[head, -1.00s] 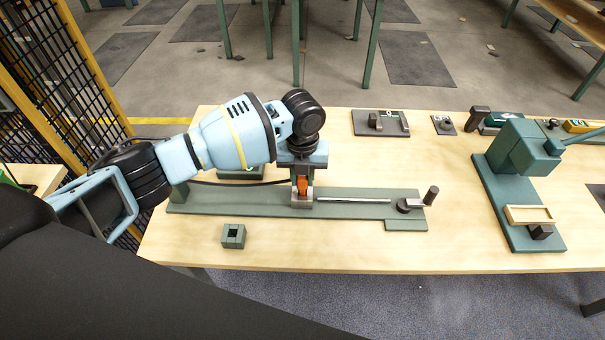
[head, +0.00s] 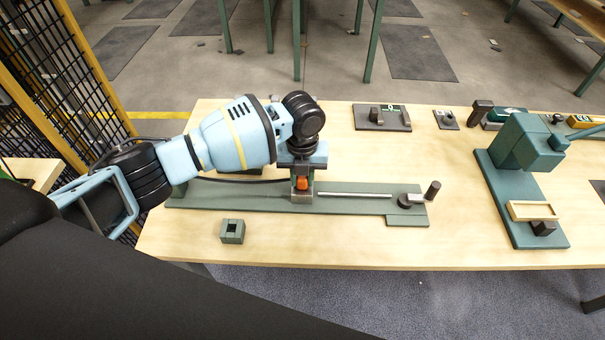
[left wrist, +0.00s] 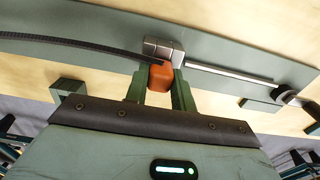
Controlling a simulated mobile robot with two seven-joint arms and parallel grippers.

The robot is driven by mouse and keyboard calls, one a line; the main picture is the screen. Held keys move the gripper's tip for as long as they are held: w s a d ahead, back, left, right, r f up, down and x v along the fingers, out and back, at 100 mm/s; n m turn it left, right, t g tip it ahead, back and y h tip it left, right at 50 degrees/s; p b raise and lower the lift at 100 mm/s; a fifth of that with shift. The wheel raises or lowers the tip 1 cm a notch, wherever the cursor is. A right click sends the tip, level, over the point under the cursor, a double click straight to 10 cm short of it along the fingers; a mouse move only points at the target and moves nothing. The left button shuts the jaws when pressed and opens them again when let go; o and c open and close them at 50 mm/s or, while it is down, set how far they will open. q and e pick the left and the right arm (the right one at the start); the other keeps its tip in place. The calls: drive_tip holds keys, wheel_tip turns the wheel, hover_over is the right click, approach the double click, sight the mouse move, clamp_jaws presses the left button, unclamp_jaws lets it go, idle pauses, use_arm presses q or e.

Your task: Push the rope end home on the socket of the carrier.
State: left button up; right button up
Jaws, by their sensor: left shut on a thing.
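The orange rope end (head: 302,183) is between the fingers of my left gripper (head: 301,178), which is shut on it. In the left wrist view the orange rope end (left wrist: 160,76) sits between the green fingertips (left wrist: 161,88), up against the grey metal carrier (left wrist: 163,48). The carrier (head: 302,197) stands on the long green base plate (head: 250,202). The dark rope (left wrist: 85,42) runs off to the left from the orange end. The socket is hidden, so I cannot tell how deep the rope end sits. My right gripper is not in view.
A metal rod (head: 355,194) runs right from the carrier to a crank (head: 410,200). A small green square block (head: 232,231) stands in front of the plate. A green press (head: 515,170) stands at the right. Small fixtures (head: 382,117) lie at the back.

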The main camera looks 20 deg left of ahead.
use_arm(q)
drive_tip(key=shift+f, duration=0.15)
drive_tip(key=o, duration=1)
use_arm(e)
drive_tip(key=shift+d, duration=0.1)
use_arm(q)
drive_tip(key=shift+o, duration=0.2)
drive_tip(key=shift+r, duration=4)
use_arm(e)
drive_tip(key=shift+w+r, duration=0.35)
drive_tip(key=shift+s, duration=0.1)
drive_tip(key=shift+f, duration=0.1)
